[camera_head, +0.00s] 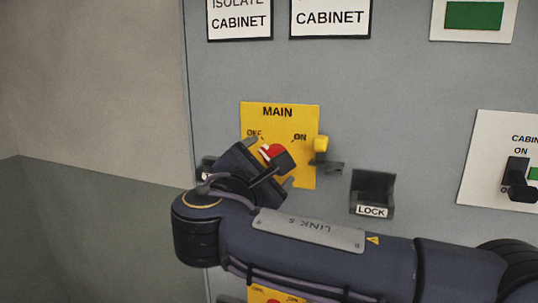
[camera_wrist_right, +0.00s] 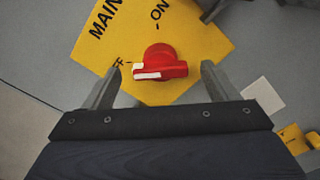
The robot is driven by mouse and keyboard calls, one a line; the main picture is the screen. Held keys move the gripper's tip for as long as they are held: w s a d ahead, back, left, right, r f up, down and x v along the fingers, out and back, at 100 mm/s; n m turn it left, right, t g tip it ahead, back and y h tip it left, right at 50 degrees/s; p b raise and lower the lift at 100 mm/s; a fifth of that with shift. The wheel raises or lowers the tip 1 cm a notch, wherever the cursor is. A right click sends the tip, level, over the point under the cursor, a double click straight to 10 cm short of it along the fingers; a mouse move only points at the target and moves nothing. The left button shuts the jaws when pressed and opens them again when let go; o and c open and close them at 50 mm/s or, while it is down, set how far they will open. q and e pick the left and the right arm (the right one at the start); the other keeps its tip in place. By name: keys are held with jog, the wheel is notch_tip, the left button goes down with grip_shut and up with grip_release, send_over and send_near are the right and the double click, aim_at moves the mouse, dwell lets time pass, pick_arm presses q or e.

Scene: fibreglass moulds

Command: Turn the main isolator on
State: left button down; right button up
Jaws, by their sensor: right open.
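The main isolator is a red rotary knob (camera_head: 274,151) on a yellow plate (camera_head: 305,170) marked MAIN, OFF and ON, on a grey cabinet front. In the right wrist view the knob (camera_wrist_right: 170,68) has its white mark at the OFF end. My right gripper (camera_head: 270,164) is in front of the plate and hides part of it and the OFF side. In the wrist view its open fingers (camera_wrist_right: 162,66) stand on either side of the knob, with a gap on each side. My left gripper is not in view.
A yellow padlock-like part (camera_head: 320,146) sits at the plate's right edge. A black LOCK holder (camera_head: 372,190) is to its right. Another yellow plate (camera_head: 262,297) is below, partly hidden by my arm. A cabinet switch (camera_head: 518,180) is at far right.

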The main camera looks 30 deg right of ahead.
jog(key=shift+x, duration=1.55)
